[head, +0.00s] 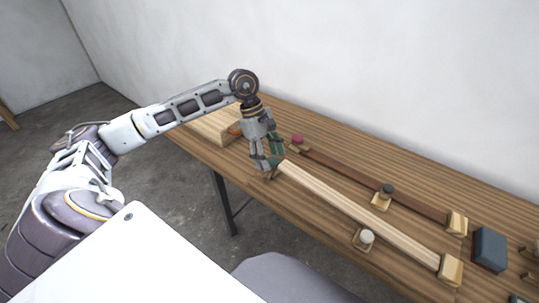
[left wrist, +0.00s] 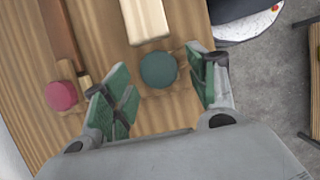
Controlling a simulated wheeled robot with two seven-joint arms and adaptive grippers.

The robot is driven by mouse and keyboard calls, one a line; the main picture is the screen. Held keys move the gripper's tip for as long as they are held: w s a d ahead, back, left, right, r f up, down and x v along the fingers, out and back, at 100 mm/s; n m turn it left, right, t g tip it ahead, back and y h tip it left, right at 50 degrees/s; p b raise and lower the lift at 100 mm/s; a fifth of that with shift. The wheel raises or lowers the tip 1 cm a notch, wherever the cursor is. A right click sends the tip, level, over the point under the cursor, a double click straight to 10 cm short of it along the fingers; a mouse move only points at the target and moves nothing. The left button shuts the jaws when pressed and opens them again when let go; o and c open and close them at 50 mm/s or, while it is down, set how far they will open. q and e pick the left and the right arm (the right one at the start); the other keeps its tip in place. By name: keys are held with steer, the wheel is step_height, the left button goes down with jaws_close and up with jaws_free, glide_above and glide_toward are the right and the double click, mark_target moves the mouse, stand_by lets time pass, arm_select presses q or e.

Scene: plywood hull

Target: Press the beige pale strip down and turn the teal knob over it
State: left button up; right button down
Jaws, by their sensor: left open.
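The beige pale strip (head: 360,215) runs lengthwise along the table; its right end meets a small wooden block (head: 451,269), and its left end is close to my left gripper (head: 268,168). In the left wrist view the end of the pale strip (left wrist: 146,18) stops just short of the round teal knob (left wrist: 158,70). The knob lies between the spread green fingertips of my open left gripper (left wrist: 160,88), with gaps on both sides. In the head view the gripper hides the knob. I cannot tell whether the strip's end is raised. My right gripper is out of view.
A dark brown strip (head: 345,175) lies behind, with a pink knob (head: 297,140) and a dark knob (head: 387,189). A white knob (head: 367,237) stands in front of the pale strip. A blue-grey block (head: 489,250) is at right; a wooden box (head: 212,124) is at left.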

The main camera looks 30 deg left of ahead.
arm_select(q)
steer(key=shift+r, duration=0.1)
steer(key=v, duration=1.1)
steer(key=shift+a+r, duration=0.15)
steer(key=shift+r, duration=0.25)
steer(key=shift+r, duration=0.1)
